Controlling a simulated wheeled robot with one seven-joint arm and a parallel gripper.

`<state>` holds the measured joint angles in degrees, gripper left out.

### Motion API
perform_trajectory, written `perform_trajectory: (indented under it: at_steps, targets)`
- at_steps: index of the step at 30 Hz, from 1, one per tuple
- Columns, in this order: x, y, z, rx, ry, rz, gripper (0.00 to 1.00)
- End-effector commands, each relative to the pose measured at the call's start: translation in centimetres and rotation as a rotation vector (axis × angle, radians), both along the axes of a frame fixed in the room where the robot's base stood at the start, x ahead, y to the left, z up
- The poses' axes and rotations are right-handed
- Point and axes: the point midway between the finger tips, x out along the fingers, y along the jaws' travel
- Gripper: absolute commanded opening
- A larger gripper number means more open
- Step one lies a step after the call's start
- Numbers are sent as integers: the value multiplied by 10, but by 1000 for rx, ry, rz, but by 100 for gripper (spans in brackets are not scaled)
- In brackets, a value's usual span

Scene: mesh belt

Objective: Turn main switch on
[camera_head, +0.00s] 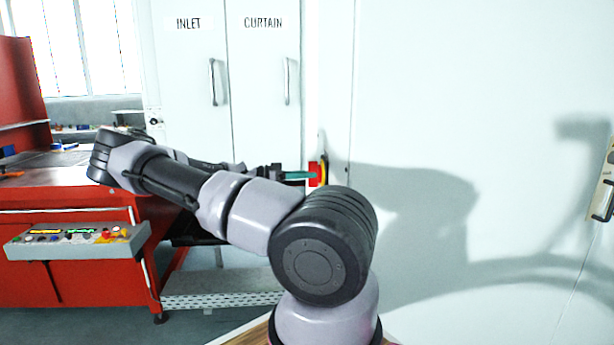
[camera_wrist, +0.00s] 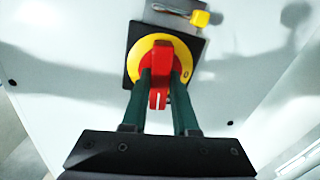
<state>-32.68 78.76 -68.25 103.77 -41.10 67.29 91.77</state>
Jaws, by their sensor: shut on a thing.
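The main switch is a red rotary handle (camera_wrist: 159,92) on a yellow round plate (camera_wrist: 136,66) with a black square backing. It is on a white wall panel. The red handle (camera_head: 313,174) and a strip of yellow also show in the head view, just past my gripper's tips. My gripper (camera_wrist: 160,85) has two dark green fingers, one on each side of the red handle, shut on it. In the wrist view the handle's grip points down the picture, between the fingers. A "0" mark shows at the right of the yellow plate. My arm hides part of the switch's surroundings in the head view.
A grey box with a yellow tag (camera_wrist: 200,18) is right above the switch. White doors marked INLET (camera_head: 188,60) and CURTAIN (camera_head: 264,60) stand behind. A red machine with a button panel (camera_head: 78,240) is at the left. The white wall at the right is mostly bare.

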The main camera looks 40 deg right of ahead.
Motion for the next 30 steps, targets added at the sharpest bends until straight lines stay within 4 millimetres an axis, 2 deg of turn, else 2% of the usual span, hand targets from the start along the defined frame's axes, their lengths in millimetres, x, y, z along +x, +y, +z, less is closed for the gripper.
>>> perform_trajectory:
  at_steps: [11, 26, 27, 29, 30]
  targets:
    - [1, 1, -1, -72, -120, 2, 0]
    - [0, 1, -1, -81, -136, 1, 0]
    - [0, 1, -2, -81, -136, 1, 35]
    - [0, 1, -1, -81, -136, 1, 57]
    - [0, 1, -1, -81, -136, 1, 57]
